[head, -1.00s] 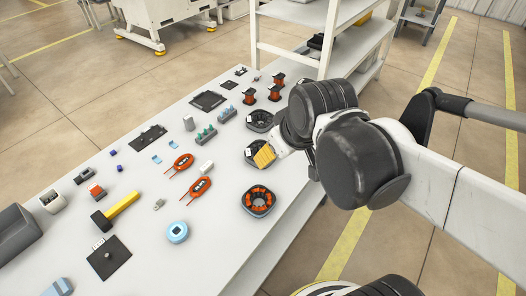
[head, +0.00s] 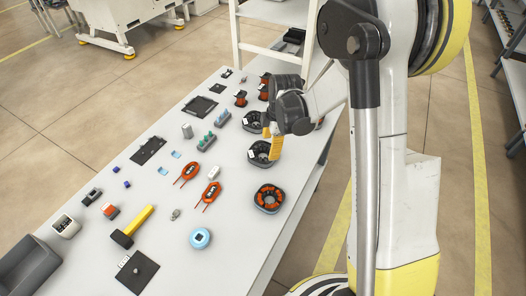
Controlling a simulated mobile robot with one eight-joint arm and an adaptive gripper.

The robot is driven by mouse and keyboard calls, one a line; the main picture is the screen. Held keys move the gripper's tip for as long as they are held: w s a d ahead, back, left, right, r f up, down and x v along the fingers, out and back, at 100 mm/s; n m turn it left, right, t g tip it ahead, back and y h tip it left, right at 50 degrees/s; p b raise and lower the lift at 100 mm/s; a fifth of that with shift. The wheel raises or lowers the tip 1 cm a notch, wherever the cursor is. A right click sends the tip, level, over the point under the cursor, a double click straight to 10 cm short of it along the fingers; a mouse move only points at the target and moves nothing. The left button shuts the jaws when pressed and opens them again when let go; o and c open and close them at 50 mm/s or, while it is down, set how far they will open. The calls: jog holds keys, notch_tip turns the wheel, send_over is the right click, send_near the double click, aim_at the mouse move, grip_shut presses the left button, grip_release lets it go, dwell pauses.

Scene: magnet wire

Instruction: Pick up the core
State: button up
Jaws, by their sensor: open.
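Three round, dark ring-shaped cores stand in a row along the right edge of the white table. The far core (head: 250,122) and the middle core (head: 258,153) show dark, bare insides. The near core (head: 269,198) has orange windings. I cannot tell which one is the task's core. My gripper (head: 270,141) has yellow fingers and is open. It is over the right side of the middle core, pointing down, with one finger overlapping that core's right rim in the picture. I cannot tell whether it touches. The fingers hide part of the far and middle cores.
Orange spools (head: 240,98) stand behind the cores. White shelving (head: 265,38) rises beyond the table. The table's right edge (head: 290,215) is close to the cores.

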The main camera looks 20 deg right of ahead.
aim_at(266, 160)
jog(key=f, duration=0.1)
jog(key=f+b, duration=0.1)
jog(key=f, duration=0.3)
jog(key=shift+w+a+b, duration=0.25)
jog(key=shift+w+b, duration=0.1)
jog(key=shift+b, duration=0.05)
jog(key=f+b, duration=0.2)
jog(key=f, duration=0.2)
jog(key=shift+w+a+f+b, duration=0.2)
jog(key=shift+a+f+b, duration=0.2)
jog(key=shift+r, duration=0.1)
grip_shut()
